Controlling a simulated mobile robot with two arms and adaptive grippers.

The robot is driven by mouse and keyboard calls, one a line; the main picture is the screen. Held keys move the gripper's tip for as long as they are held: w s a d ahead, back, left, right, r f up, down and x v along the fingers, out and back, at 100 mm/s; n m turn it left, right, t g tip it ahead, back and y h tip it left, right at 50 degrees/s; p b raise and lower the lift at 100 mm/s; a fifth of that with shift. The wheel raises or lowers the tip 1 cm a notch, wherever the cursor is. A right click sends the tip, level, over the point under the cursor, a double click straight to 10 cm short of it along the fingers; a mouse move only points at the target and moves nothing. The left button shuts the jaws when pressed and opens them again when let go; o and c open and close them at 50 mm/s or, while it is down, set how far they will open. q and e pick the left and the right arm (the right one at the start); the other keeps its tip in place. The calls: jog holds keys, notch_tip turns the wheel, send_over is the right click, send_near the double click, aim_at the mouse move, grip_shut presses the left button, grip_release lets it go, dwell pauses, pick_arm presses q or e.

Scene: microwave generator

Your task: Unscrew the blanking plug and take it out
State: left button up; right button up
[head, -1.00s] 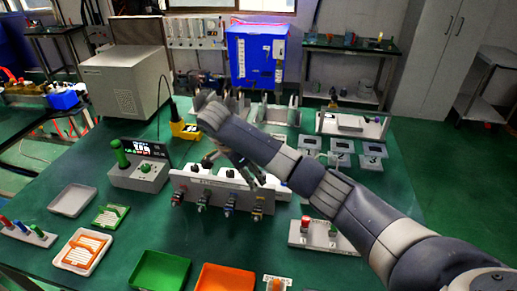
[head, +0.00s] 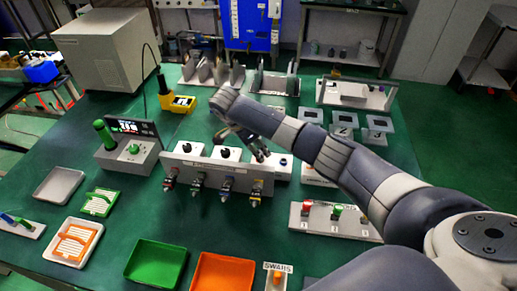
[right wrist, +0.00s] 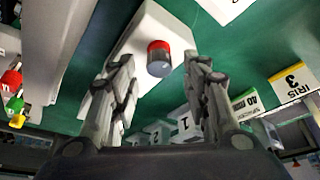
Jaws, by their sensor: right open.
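In the right wrist view a short cylinder with a red top and grey body (right wrist: 159,58) stands on a pale block (right wrist: 150,25). It may be the blanking plug; I cannot tell for sure. My right gripper (right wrist: 158,70) is open, with one finger on each side of the cylinder in the picture. I cannot tell the gap in depth, and nothing is held. In the head view the right gripper (head: 243,146) hangs over the back of the grey connector panel (head: 215,170), and the cylinder cannot be made out there. My left gripper is not in view.
Close by are a pale block with a blue knob (head: 283,161), a stand with red and green parts (head: 335,222), and a grey box with a green handle (head: 127,155). Green (head: 157,265) and orange (head: 222,273) trays lie in front.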

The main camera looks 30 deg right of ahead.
jog(key=shift+x, duration=0.8)
jog(key=shift+c, duration=0.8)
grip_shut()
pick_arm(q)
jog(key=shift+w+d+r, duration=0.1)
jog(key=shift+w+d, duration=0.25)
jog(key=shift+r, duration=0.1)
